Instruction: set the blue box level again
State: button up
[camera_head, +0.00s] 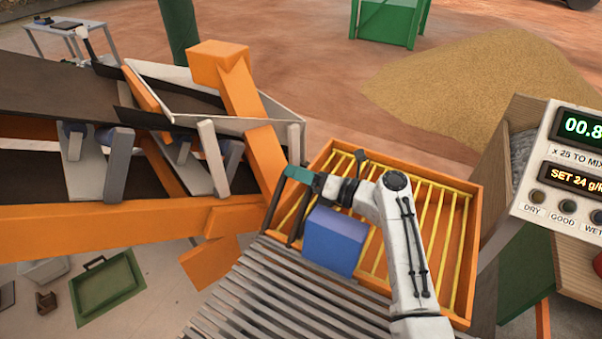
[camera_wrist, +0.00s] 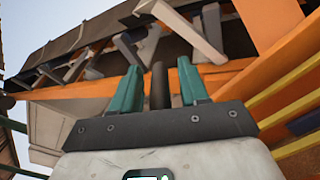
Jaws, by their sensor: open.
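The blue box (camera_head: 335,240) sits at the near edge of the orange tray with yellow bars (camera_head: 476,215), where the grey roller conveyor (camera_head: 275,295) meets it. Its top looks slightly slanted, but I cannot tell how its underside rests. My gripper (camera_head: 298,174) is just behind and left of the box, apart from it, near the tray's left wall. In the wrist view my gripper (camera_wrist: 158,72) shows two separated teal fingers with a dark upright bar between them. The box does not show in the wrist view. My arm covers part of the tray right of the box.
An orange-framed belt machine (camera_head: 90,215) stands close on the left, with an orange post (camera_head: 240,92) near my gripper. A panel with digital displays (camera_head: 575,165) stands on the right. A sand heap (camera_head: 490,80) lies behind the tray. A green tray (camera_head: 107,285) lies at lower left.

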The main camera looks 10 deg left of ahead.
jog(key=shift+c, duration=0.4)
grip_shut()
